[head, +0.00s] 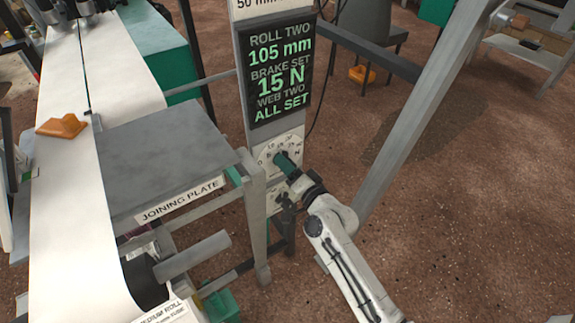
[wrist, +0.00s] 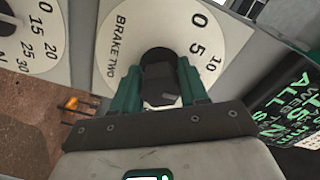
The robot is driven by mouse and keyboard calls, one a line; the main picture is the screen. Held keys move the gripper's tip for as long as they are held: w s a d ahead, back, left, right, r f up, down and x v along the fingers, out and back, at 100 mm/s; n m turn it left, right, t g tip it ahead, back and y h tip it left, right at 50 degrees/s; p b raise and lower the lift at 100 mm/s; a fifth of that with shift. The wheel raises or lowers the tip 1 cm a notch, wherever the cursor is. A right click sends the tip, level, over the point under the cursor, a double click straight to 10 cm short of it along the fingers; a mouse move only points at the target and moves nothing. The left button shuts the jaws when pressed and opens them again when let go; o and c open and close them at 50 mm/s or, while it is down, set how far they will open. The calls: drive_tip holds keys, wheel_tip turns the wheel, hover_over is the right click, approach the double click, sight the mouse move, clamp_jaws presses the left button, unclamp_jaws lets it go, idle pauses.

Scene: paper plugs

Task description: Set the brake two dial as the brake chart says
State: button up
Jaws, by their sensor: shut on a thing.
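The brake two dial (wrist: 118,60) is a white round face in the wrist view with the marks 0, 5 and 10 showing and a black knob (wrist: 158,56) at its middle. My gripper (wrist: 158,84) has its green fingers on both sides of the knob and is shut on it. The rest of the scale is hidden or out of frame, and I cannot read the pointer. In the head view my gripper (head: 284,160) is at the dial face (head: 264,154) on the grey post. A dark display (head: 278,75) above it reads roll two 105 mm, brake set 15 N, web two all set.
A white sign (head: 262,5) with "50 mm" is cut off at the top. A second dial (wrist: 32,50) is beside brake two in the wrist view. The joining plate (head: 165,155) and white web (head: 65,200) lie left of the post.

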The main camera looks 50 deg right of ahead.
idle(0.4)
drive_tip(key=o, duration=1)
drive_tip(key=shift+c, duration=0.2)
drive_tip(key=shift+s, duration=0.1)
drive_tip(key=b+v, duration=0.1)
drive_tip(key=v, duration=0.9)
drive_tip(key=shift+s, duration=0.35)
drive_tip(key=shift+a, duration=0.1)
